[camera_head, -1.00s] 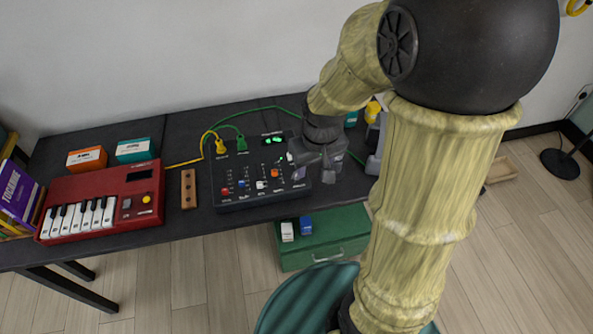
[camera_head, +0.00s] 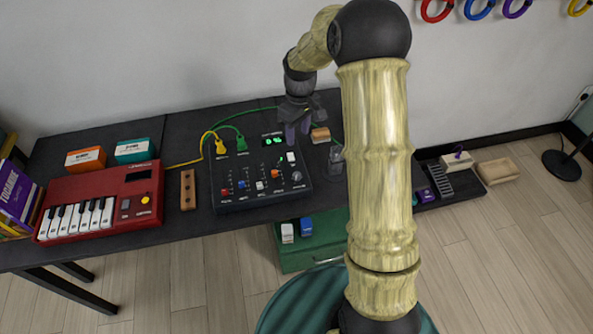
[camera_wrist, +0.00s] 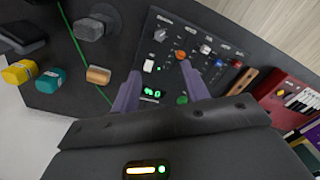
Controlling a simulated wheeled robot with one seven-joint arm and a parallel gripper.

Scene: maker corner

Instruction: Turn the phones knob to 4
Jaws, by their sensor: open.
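The black mixer panel (camera_head: 242,172) lies on the dark table and carries coloured sliders, a green-lit display (camera_head: 272,140) and a white switch (camera_head: 291,157). A grey round knob (camera_head: 296,176) sits at its front right corner; it looks like the phones knob, but its label and pointer are too small to read. It also shows in the wrist view (camera_wrist: 160,35). My gripper (camera_head: 297,136) is open and empty above the panel's back right edge, apart from the knob. In the wrist view, its two purple fingers (camera_wrist: 160,72) are spread, with the display between them.
A wooden block (camera_head: 320,135) and a grey object (camera_head: 336,158) stand right of the panel. Yellow (camera_head: 221,148) and green (camera_head: 242,144) cable plugs sit at its back. A red keyboard (camera_head: 100,200) and a wooden strip (camera_head: 188,190) lie to the left.

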